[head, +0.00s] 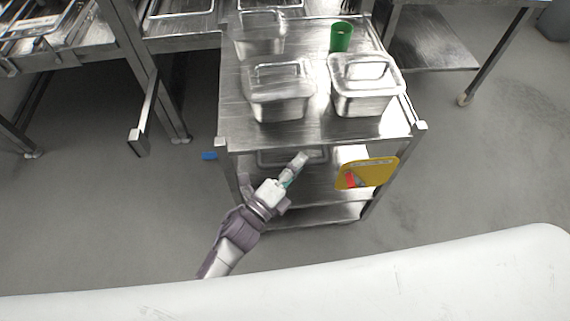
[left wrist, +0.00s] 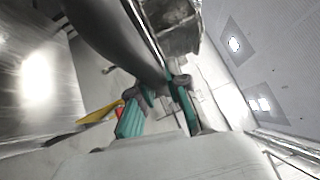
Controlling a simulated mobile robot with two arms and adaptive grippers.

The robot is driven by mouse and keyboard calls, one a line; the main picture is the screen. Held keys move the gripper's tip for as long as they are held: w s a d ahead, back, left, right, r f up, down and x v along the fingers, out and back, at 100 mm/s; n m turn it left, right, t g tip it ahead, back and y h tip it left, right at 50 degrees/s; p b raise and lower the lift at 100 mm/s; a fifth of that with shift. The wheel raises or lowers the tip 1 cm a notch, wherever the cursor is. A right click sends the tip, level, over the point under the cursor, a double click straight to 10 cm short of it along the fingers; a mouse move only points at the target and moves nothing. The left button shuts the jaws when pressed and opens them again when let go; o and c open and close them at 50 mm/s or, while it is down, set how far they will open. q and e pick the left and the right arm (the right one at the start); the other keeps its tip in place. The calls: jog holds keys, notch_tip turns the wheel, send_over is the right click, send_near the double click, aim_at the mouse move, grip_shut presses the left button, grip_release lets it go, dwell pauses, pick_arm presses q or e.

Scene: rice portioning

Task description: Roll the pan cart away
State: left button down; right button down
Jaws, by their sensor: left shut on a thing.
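The pan cart (head: 238,100) is a steel cart with shelves, standing in the middle of the head view. Lidded steel pans (head: 280,100) (head: 365,95) and a green cup (head: 340,38) stand on its top. My left gripper (head: 299,164) is at the cart's near side, just below the top's front edge. In the left wrist view its teal-lined fingers (left wrist: 158,110) are shut at a thick dark bar (left wrist: 140,40), which seems to be part of the cart. The exact grip is partly hidden. My right gripper is in neither view.
A yellow board (head: 375,173) with a red item hangs at the cart's near right. Steel tables stand close at the left (head: 110,30) and behind right (head: 450,5). The floor is open to the right and in front. A small blue item (head: 209,156) shows left of the cart.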

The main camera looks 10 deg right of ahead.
pick_arm(q)
jog(key=shift+d, duration=0.2)
jog(key=c, duration=1.1)
grip_release()
jog(key=shift+c, duration=0.2)
jog(key=shift+s+a+f, duration=0.1)
jog(key=shift+s+a, duration=0.05)
jog(key=shift+a, duration=0.05)
jog(key=v, duration=1.1)
jog(key=shift+s+a, duration=0.2)
jog(key=shift+s, duration=0.05)
